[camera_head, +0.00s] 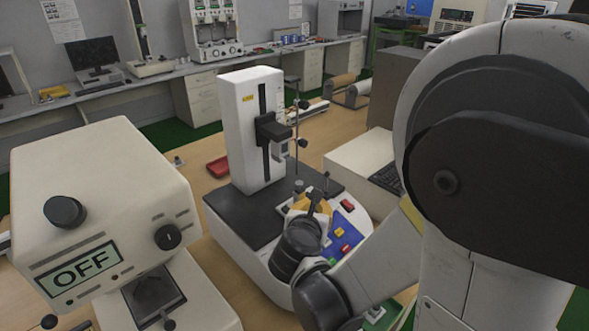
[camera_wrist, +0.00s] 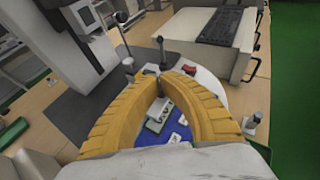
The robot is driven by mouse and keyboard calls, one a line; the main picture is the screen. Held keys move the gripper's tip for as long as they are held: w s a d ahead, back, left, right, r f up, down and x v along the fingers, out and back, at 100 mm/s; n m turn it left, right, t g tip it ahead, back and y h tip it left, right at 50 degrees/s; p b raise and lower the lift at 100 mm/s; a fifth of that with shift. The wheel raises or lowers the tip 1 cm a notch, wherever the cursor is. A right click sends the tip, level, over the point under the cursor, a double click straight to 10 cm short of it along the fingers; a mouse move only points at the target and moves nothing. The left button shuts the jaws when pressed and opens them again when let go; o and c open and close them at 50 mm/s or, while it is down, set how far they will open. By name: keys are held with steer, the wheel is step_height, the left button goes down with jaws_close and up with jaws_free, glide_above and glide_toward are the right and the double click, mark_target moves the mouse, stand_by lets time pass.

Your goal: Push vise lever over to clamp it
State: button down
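A white test machine (camera_head: 247,125) stands on a dark base plate (camera_head: 222,212) at mid picture in the head view. My gripper (camera_wrist: 157,76), with two yellow curved fingers, is over the front right of its base. The fingertips come together; I see nothing clearly held. Beyond the tips in the wrist view stands a thin upright lever with a black knob (camera_wrist: 160,40); it also shows in the head view (camera_head: 326,176). Another ball-ended rod (camera_wrist: 122,17) stands farther left. A small grey block (camera_wrist: 158,112) shows between the fingers. My wrist hides much of the vise area in the head view.
A second machine (camera_head: 95,190) with an OFF display stands at the front left. A blue panel with red and yellow buttons (camera_head: 340,232) lies beside my gripper. A light console (camera_head: 362,165) with a dark keyboard is at the right. A red tray (camera_head: 217,167) lies behind left.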

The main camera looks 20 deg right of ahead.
steer(key=shift+d, duration=0.1)
steer(key=b, duration=0.3)
glide_toward(326, 183)
steer(key=w+f, duration=0.1)
steer(key=w+d+f, duration=0.1)
steer(key=shift+w+d+f, duration=0.1)
steer(key=shift+w+f, duration=0.1)
steer(key=shift+w, duration=0.15)
steer(key=shift+w+d+r, duration=0.2)
steer(key=shift+w+d, duration=0.15)
steer(key=shift+w, duration=0.15)
steer(key=shift+w+d+r, duration=0.2)
steer(key=shift+w+d, duration=0.15)
steer(key=shift+w, duration=0.15)
steer(key=shift+w+d+r, duration=0.15)
steer(key=shift+w+d, duration=0.2)
steer(key=shift+w, duration=0.15)
steer(key=shift+a+r, duration=0.1)
steer(key=shift+r, duration=0.05)
